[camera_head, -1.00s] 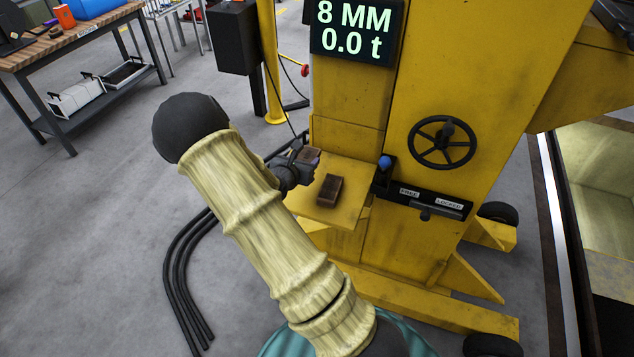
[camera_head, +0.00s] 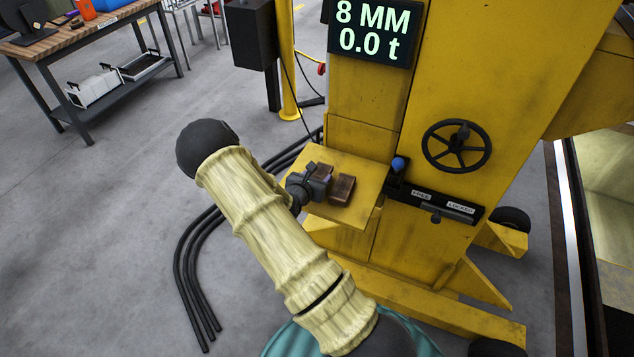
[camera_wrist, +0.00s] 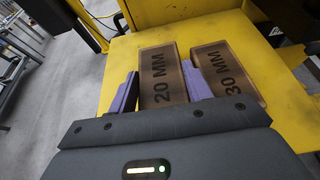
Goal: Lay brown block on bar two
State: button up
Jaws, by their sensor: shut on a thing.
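My gripper (camera_head: 312,181) is over the yellow shelf (camera_head: 368,170). In the wrist view its purple fingers (camera_wrist: 158,90) are on either side of a brown block marked 20 MM (camera_wrist: 164,68), shut on it. In the head view this block (camera_head: 323,170) shows only partly behind the gripper. A second brown block, marked 30 MM (camera_wrist: 229,68), lies on the shelf just right of the right finger; it also shows in the head view (camera_head: 342,190). I cannot tell whether the held block touches the shelf. No bar can be made out as bar two.
The yellow stand (camera_head: 450,85) rises behind the shelf with a black handwheel (camera_head: 456,146) and a display (camera_head: 371,32) reading 8 MM, 0.0 t. A blue-knobbed lever (camera_head: 398,164) stands at the shelf's right. Black hoses (camera_head: 190,270) lie on the floor; a workbench is upper left.

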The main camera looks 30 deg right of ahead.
notch_tip(320, 180, down, 3)
jog(key=shift+w+r, duration=0.1)
jog(key=shift+r, duration=0.05)
jog(key=shift+d, duration=0.1)
jog(key=o, duration=0.7)
jog(key=shift+a, duration=0.2)
jog(key=shift+s+r, duration=0.1)
jog(key=shift+s, duration=0.1)
jog(key=b+v, duration=0.1)
jog(key=v, duration=1)
jog(key=shift+s+a+r, duration=0.2)
jog(key=shift+a, duration=0.05)
